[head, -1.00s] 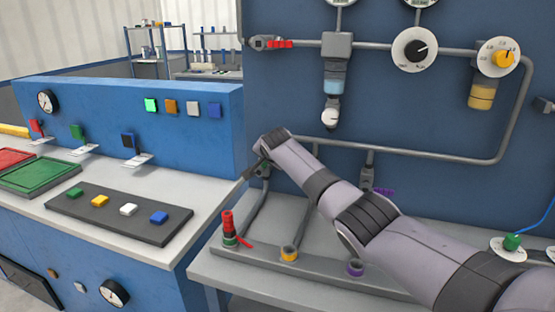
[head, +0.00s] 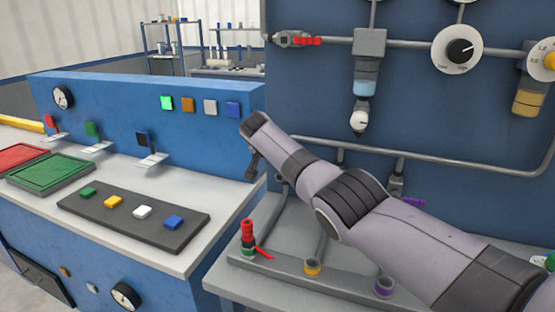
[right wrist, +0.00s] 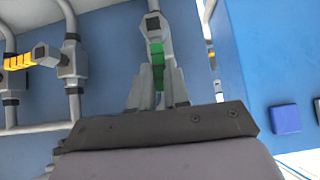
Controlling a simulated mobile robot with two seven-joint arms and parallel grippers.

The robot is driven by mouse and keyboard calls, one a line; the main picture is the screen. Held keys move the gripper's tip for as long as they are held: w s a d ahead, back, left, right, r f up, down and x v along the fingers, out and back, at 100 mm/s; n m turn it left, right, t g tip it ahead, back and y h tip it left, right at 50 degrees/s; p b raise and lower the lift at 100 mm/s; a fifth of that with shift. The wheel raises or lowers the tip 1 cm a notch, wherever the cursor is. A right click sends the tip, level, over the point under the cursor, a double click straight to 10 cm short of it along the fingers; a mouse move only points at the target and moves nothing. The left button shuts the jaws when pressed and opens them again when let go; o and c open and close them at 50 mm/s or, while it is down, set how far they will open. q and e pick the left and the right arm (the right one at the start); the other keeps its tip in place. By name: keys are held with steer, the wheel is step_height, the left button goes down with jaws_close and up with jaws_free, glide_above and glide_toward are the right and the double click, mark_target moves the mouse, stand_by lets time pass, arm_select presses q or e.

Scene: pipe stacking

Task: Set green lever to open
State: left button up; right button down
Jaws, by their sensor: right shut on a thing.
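The green lever (right wrist: 157,62) shows in the right wrist view on a grey pipe valve, between the two fingers of my right gripper (right wrist: 157,88). My right gripper is shut on it. The lever points roughly along the fingers, toward my wrist. In the head view my right arm reaches in from the right and its wrist end is beside the blue console's right edge. The valve with the green lever is hidden there behind my arm. My left gripper is not in view.
A valve with a yellow lever (right wrist: 18,62) is left of the green one in the right wrist view. A purple lever (head: 413,202) is behind my forearm. A red stacked piece (head: 247,232) stands on the bench. The blue console (head: 200,140) is close on the left.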

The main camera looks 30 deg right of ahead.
steer(key=shift+w+d+r, duration=0.1)
steer(key=shift+w+r, duration=0.05)
steer(key=shift+r, duration=0.2)
steer(key=c, duration=1.1)
jaws_free()
steer(key=shift+f, duration=0.25)
steer(key=shift+a, duration=0.2)
steer(key=v, duration=0.7)
steer(key=shift+d, duration=0.1)
